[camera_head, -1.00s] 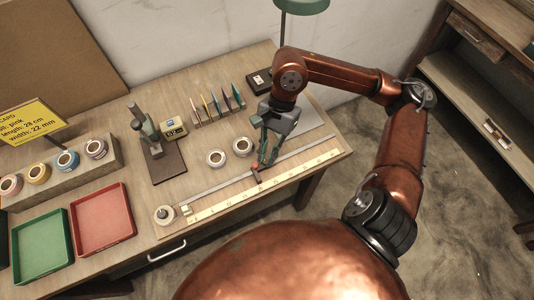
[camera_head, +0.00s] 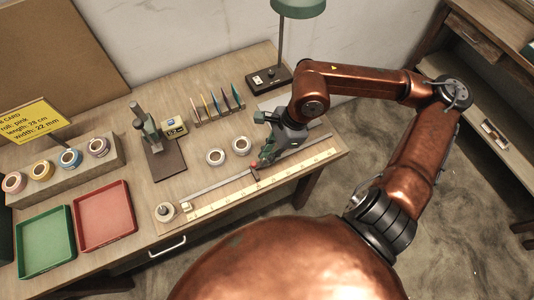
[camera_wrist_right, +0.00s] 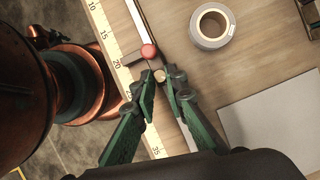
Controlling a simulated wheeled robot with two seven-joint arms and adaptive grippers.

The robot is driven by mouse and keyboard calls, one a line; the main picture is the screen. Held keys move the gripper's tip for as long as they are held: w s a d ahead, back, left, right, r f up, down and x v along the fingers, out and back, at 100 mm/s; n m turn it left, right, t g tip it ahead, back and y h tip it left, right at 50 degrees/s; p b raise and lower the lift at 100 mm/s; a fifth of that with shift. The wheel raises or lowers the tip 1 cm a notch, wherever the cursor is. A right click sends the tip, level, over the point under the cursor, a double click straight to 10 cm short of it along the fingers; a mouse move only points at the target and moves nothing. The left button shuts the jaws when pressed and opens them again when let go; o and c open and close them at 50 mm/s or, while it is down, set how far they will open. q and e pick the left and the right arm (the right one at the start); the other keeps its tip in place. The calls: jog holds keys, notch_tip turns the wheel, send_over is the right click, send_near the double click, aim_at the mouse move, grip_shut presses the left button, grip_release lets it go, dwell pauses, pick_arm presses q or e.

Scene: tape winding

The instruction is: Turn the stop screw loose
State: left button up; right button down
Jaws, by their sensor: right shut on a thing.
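The stop is a small dark block (camera_wrist_right: 133,57) on the metal rail, reaching over the ruler (camera_head: 215,203), with a red knob (camera_wrist_right: 149,51) on it. The red knob also shows in the head view (camera_head: 253,164). A small round brass piece (camera_wrist_right: 159,75), apparently the stop screw, sits just beside the red knob. My right gripper (camera_wrist_right: 161,77) is shut on this brass piece, one green finger on each side. In the head view my right gripper (camera_head: 262,163) leans in low from the right, and its fingers hide the brass piece. My left gripper is not in view.
A lamp (camera_head: 268,78) stands at the back. A red tray (camera_head: 104,216) and a green tray (camera_head: 46,242) lie at the left. A pale sheet (camera_wrist_right: 270,130) lies right of the gripper.

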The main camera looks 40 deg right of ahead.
jog(key=shift+s+m+t, duration=0.1)
jog(key=shift+m+t, duration=0.2)
jog(key=shift+m, duration=0.7)
jog(key=m, duration=0.1)
jog(key=m+t+h, duration=0.1)
jog(key=m, duration=0.1)
jog(key=shift+a+r, duration=0.1)
jog(key=shift+a, duration=0.1)
jog(key=shift+s+m, duration=0.1)
jog(key=shift+m, duration=0.2)
jog(key=shift+m+t+h+p, duration=0.3)
jog(key=shift+m+p, duration=0.05)
jog(key=shift+m, duration=0.35)
jog(key=c, duration=2)
grip_release()
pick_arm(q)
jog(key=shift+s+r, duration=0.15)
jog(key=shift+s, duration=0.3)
pick_arm(e)
jog(key=shift+o, duration=0.2)
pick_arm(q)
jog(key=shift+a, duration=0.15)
